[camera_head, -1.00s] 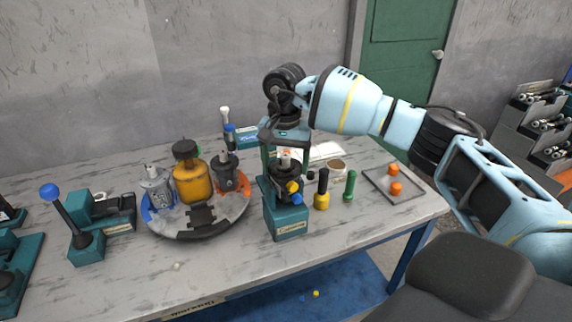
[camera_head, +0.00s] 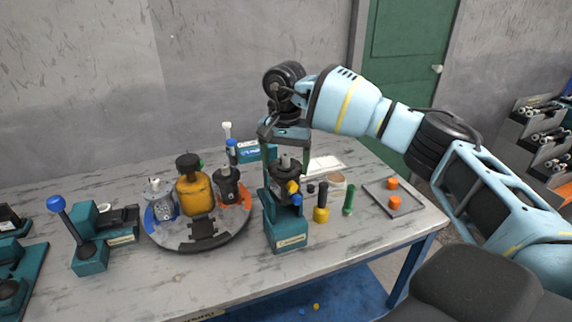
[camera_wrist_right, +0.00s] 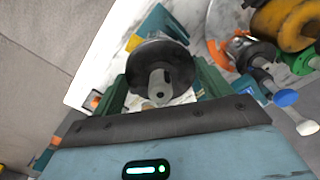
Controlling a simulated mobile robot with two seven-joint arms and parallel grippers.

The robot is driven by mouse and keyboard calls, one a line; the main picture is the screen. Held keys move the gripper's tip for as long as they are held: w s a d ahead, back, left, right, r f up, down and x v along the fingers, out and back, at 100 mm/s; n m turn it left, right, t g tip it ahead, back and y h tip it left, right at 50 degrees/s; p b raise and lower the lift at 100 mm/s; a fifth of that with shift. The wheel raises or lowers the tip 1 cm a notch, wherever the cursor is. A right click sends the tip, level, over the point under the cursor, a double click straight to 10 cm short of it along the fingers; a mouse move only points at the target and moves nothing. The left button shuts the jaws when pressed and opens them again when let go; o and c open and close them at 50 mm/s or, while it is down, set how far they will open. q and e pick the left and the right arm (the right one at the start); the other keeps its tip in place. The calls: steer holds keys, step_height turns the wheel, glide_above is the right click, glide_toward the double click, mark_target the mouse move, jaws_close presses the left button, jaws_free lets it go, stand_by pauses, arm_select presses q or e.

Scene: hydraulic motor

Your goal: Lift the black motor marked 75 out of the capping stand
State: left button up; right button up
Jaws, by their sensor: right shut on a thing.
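The black motor (camera_head: 287,171) stands upright at the top of the teal capping stand (camera_head: 289,235), its grey shaft pointing up. A yellow and a blue cap show on its front side. I cannot read a 75 on it or tell whether it is clear of the stand. My right gripper (camera_head: 285,150) comes down from above, with its fingers on either side of the motor, shut on it. In the right wrist view the motor's round flange and shaft (camera_wrist_right: 160,82) sit between the teal fingers. My left gripper is not in view.
A round tray (camera_head: 202,244) left of the stand holds a yellow jug (camera_head: 195,193), a silver motor (camera_head: 159,202) and another dark motor (camera_head: 228,187). A blue-knobbed lever press (camera_head: 88,250) stands further left. Yellow and green plug tools (camera_head: 348,199) and a flat tray (camera_head: 405,206) are at right.

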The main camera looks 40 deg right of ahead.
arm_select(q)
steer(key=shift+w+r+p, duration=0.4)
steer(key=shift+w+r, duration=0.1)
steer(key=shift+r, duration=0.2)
arm_select(e)
steer(key=shift+r, duration=2)
